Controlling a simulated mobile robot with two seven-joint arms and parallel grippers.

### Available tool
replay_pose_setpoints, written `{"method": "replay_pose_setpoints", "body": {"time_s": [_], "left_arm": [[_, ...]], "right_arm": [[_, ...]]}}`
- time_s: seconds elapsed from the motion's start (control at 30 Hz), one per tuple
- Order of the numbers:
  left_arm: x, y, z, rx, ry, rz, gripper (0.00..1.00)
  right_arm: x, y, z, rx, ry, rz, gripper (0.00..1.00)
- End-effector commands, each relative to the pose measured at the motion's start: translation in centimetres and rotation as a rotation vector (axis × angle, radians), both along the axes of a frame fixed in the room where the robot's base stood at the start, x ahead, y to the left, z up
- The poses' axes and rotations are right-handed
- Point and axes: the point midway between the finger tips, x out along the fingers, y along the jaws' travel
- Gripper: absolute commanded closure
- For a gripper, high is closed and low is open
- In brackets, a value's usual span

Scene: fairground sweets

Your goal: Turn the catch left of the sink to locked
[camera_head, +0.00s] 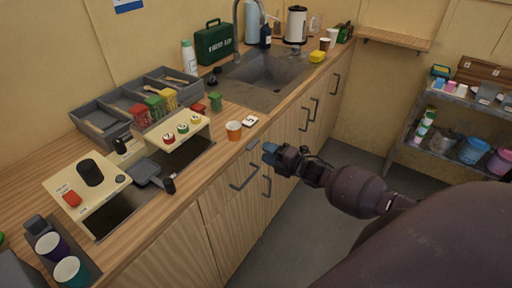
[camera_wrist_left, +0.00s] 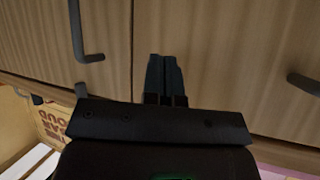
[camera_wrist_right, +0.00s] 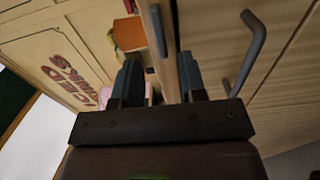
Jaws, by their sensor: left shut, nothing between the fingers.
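My right gripper (camera_head: 267,153) is in front of the cabinet doors, just below the counter edge and left of the sink (camera_head: 265,75). In the right wrist view its two fingers (camera_wrist_right: 160,80) are apart, with nothing held between them.
Bar handles (camera_head: 245,178) stick out from the doors near my right gripper; one shows in the right wrist view (camera_wrist_right: 250,45). A shelf rack (camera_head: 420,130) stands at the right. The floor between is clear.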

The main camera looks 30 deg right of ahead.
Motion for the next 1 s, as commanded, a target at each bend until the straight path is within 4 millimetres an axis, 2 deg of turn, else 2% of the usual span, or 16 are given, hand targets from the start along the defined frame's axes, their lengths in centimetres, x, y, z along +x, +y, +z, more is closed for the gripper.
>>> {"method": "replay_pose_setpoints", "body": {"time_s": [0.1, 0.3, 0.73, 0.9, 1.0], "left_arm": [[0.1, 0.0, 0.1, 0.000, -0.001, 0.000, 1.00], [0.2, 0.0, 0.1, 0.001, -0.003, -0.001, 1.00], [0.1, 0.1, -0.1, 0.002, 0.000, 0.000, 1.00], [0.0, 0.1, -0.1, 0.002, 0.002, 0.000, 1.00], [-0.1, 0.1, -0.2, 0.002, 0.004, 0.001, 1.00]], "right_arm": [[1.9, 0.8, 0.1, 0.001, -0.001, 0.000, 0.62], [3.8, 1.5, 0.0, 0.000, 0.000, -0.001, 0.62], [4.4, 1.8, 0.0, 0.001, 0.001, -0.001, 0.62], [4.4, 1.8, 0.0, 0.001, 0.001, -0.001, 0.88], [4.4, 1.8, 0.0, 0.001, 0.001, -0.001, 1.00]]}}
